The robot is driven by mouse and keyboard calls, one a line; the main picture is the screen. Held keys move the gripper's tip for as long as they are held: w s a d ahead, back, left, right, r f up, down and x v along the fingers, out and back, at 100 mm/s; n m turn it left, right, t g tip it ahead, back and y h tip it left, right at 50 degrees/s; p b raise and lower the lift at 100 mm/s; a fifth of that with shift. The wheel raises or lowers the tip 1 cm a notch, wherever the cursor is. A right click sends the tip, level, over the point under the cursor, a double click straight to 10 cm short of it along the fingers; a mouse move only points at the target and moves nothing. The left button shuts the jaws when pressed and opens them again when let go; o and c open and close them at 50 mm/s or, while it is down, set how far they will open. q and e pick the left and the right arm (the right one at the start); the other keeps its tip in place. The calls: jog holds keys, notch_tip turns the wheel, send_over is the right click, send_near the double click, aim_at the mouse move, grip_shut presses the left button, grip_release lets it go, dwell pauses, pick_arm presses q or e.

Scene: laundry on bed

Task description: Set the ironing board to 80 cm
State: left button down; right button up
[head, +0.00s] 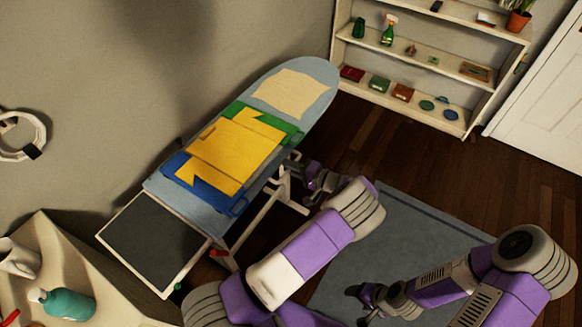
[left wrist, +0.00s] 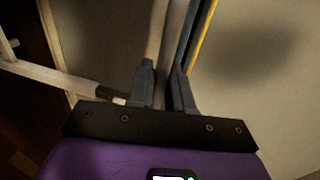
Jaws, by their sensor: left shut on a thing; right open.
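The ironing board (head: 318,77) stands along the wall, with a blue-grey top and a white folding frame (head: 251,228) below. My left gripper (head: 297,164) is at the board's near long side, about midway along it. In the left wrist view its fingers (left wrist: 166,82) are shut on a long pale part at the board's edge; the exact part is hard to tell. A red piece (head: 219,253) is on the frame near the dark rest end (head: 155,241). My right gripper (head: 362,300) is open and empty above the rug, away from the board.
Folded yellow, green and blue clothes (head: 235,152) and a cream cloth (head: 291,93) lie on the board. A counter (head: 70,262) with a teal bottle (head: 68,304) is at lower left. A shelf unit (head: 404,62) stands at the back. The rug (head: 398,220) is clear beside my arms.

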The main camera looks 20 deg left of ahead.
pick_arm(q)
jog(key=f+b, duration=0.1)
jog(key=f, duration=0.1)
jog(key=f+b, duration=0.2)
jog(key=f, duration=0.1)
jog(key=shift+s+d, duration=0.1)
jog(key=shift+s, duration=0.1)
jog(key=c, duration=1.2)
grip_release()
jog(key=shift+w+r, duration=0.1)
jog(key=shift+r, duration=0.05)
jog(key=shift+r, duration=0.1)
jog(key=v, duration=0.7)
jog(key=shift+d, duration=0.15)
